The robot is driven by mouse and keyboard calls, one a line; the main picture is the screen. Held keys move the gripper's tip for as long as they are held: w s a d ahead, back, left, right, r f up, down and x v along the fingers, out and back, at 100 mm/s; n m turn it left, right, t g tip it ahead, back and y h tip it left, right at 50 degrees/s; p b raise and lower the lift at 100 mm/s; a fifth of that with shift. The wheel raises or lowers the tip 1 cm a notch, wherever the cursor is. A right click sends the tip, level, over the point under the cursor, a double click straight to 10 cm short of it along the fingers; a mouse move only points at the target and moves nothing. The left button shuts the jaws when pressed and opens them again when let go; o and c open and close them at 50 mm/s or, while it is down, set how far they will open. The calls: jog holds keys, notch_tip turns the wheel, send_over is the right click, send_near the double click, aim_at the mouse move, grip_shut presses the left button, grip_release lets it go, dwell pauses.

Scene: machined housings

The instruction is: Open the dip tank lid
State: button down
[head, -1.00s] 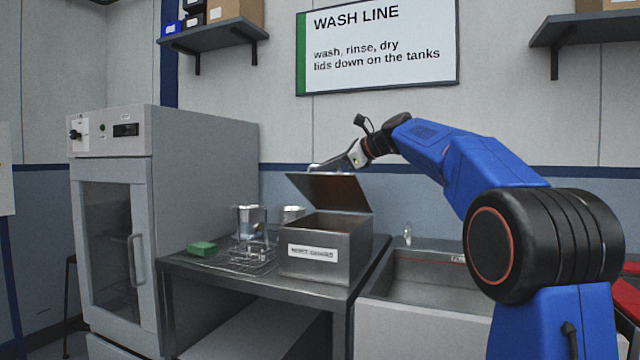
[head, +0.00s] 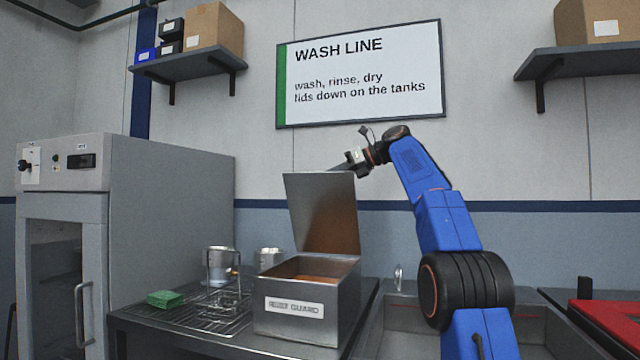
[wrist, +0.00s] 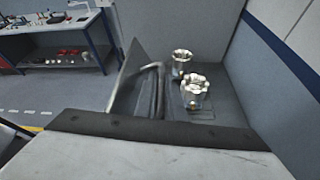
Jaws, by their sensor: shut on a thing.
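The dip tank (head: 340,318) is a steel box with a label on its front, standing on the metal bench. Its hinged lid (head: 322,212) is raised to nearly upright, and brownish contents show through the open top. My gripper (head: 338,167) is at the lid's top edge, coming in from the upper right, and is shut on the lid.
Metal cups (head: 218,265), a wire rack (head: 205,315) and a green block (head: 165,299) are left of the tank. A grey cabinet (head: 170,205) stands further left. A sink with a tap (head: 398,278) is to the right. Shelves and a sign (head: 360,75) are above.

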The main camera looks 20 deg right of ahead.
jog(key=shift+w+d+r, duration=0.1)
jog(key=shift+w+d, duration=0.4)
jog(key=shift+w, duration=0.15)
jog(key=c, duration=2.1)
grip_release()
jog(key=shift+d+r, duration=0.1)
jog(key=s+d, duration=0.2)
jog(key=d, duration=0.2)
jog(key=s+d+r, duration=0.1)
jog(key=s+d, duration=0.2)
jog(key=d, duration=0.2)
jog(key=s+d, duration=0.3)
jog(key=d, duration=0.2)
jog(key=shift+s+r, duration=0.25)
jog(key=shift+r, duration=0.15)
jog(key=shift+c, duration=0.8)
